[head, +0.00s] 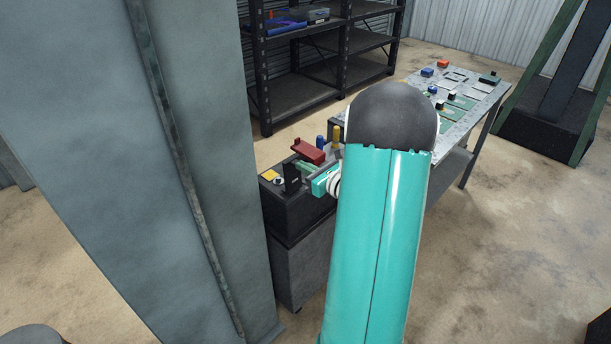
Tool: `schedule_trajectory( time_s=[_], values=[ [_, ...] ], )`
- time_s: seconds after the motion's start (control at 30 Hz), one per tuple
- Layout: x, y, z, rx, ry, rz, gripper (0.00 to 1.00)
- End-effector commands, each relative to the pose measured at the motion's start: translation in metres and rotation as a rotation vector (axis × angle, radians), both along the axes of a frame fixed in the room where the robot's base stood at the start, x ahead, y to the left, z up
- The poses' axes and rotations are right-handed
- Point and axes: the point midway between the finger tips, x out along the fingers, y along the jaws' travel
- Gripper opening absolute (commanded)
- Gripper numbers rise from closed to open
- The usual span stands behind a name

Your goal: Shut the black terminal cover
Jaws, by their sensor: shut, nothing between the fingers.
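The black terminal cover (292,178) stands upright, in a raised position, on top of a black box (283,208). A red cover (308,150) also stands raised, tilted, at the far side of the same box. My gripper (309,176) is shut and empty, just right of the black cover. I cannot tell whether it touches the cover. My teal arm crosses the view and hides the right end of the box.
The box sits on a grey cabinet (300,275). A large grey-green post (200,150) stands close on the left. Behind are black shelves (300,90) and a workbench (470,115) with small parts.

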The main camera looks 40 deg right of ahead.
Motion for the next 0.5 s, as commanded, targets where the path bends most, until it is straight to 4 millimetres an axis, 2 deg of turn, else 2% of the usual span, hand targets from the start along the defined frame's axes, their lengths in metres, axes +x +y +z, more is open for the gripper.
schedule_trajectory(
  time_s=[0.2, 0.5],
  values=[
    [0.024, -0.003, 0.016, -0.014, 0.183, 0.002, 0.00],
    [0.058, -0.003, 0.024, -0.021, 0.438, 0.001, 0.00]
  ],
)
